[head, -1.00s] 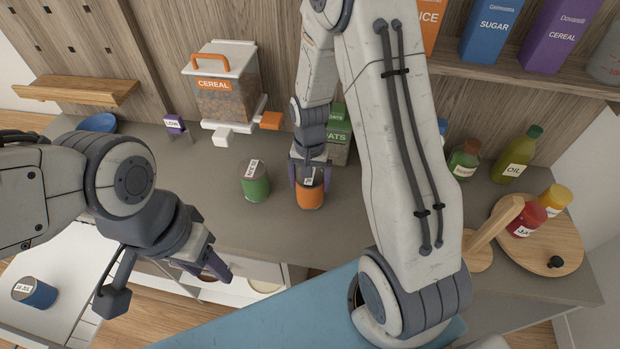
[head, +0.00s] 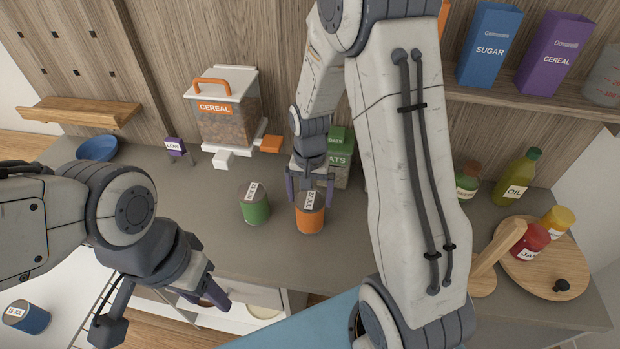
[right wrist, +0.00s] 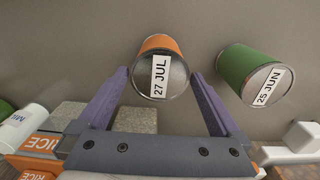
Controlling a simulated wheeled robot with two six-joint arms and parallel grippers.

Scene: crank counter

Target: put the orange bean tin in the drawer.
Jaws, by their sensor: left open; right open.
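The orange bean tin (head: 310,220) stands upright on the grey counter, with a white label reading 27 JUL on its lid. My right gripper (head: 311,190) is open at the tin's far side in the head view. In the right wrist view the orange tin (right wrist: 161,46) shows between the tips of my open right gripper (right wrist: 160,76), with gaps at both sides. My left gripper (head: 222,298) is open and empty over the counter's front edge. Below it a white, open drawer-like space (head: 262,297) shows partly, much of it hidden by my left gripper and the counter.
A green tin (head: 254,208), labelled 25 JUN in the wrist view, stands just left of the orange tin. A cereal dispenser (head: 228,120) and green cartons (head: 338,170) stand behind. A blue tin (head: 27,317) is at far left. Jars on a round board (head: 520,270) stand right.

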